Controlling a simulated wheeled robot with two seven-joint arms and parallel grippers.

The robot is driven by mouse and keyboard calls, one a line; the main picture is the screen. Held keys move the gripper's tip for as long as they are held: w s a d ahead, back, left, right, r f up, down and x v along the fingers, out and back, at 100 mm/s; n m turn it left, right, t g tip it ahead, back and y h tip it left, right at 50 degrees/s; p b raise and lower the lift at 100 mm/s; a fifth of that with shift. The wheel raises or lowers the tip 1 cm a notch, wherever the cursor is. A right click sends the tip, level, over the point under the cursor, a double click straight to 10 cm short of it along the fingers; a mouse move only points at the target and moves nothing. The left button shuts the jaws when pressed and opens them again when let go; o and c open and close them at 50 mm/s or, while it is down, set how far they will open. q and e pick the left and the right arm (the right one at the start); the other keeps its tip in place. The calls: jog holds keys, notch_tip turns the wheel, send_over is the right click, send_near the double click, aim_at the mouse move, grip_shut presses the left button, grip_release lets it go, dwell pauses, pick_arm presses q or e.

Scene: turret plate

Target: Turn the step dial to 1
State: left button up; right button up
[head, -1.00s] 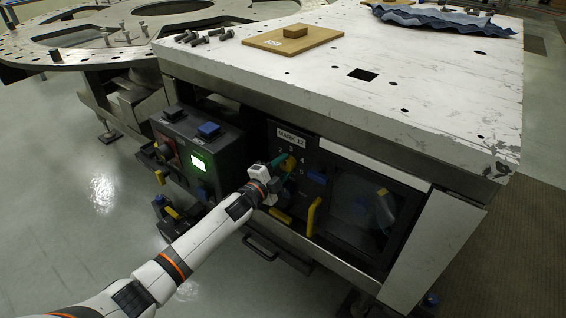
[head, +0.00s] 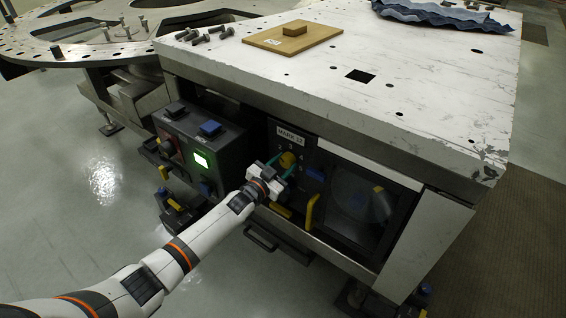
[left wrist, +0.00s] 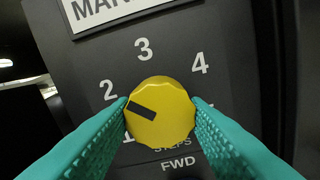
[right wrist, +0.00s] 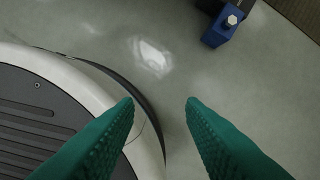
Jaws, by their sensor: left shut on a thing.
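The step dial (left wrist: 165,122) is a round yellow knob on a dark panel with the printed numbers 1, 2, 3 and 4. Its black mark points to the upper left, roughly at the 2. The 1 is partly hidden by a finger at the lower left. My left gripper (left wrist: 160,107) has its teal fingers on both sides of the dial, shut on it. In the head view the dial (head: 287,159) shows between the fingers of my left gripper (head: 281,165). My right gripper (right wrist: 160,101) is open and empty above the floor.
A label plate (head: 290,135) sits above the dial. A yellow handle (head: 311,211) and a dark window (head: 362,205) are to the right. A blue foot (right wrist: 222,28) shows in the right wrist view.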

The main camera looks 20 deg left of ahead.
pick_arm(q)
jog(key=shift+n, duration=0.9)
jog(key=shift+f+n, duration=0.1)
jog(key=shift+n, duration=1.8)
jog(key=n, duration=0.2)
jog(key=shift+s+d+n, duration=0.1)
jog(key=shift+n, duration=0.2)
jog(key=n+b, duration=0.1)
jog(key=n, duration=0.3)
jog(key=shift+n+b, duration=0.55)
jog(key=shift+n, duration=0.65)
pick_arm(e)
jog(key=w+r, duration=0.3)
jog(key=r, duration=0.2)
jog(key=shift+w+a, duration=0.25)
jog(key=shift+w, duration=0.05)
jog(key=shift+r, duration=0.15)
pick_arm(q)
jog(key=o, duration=1)
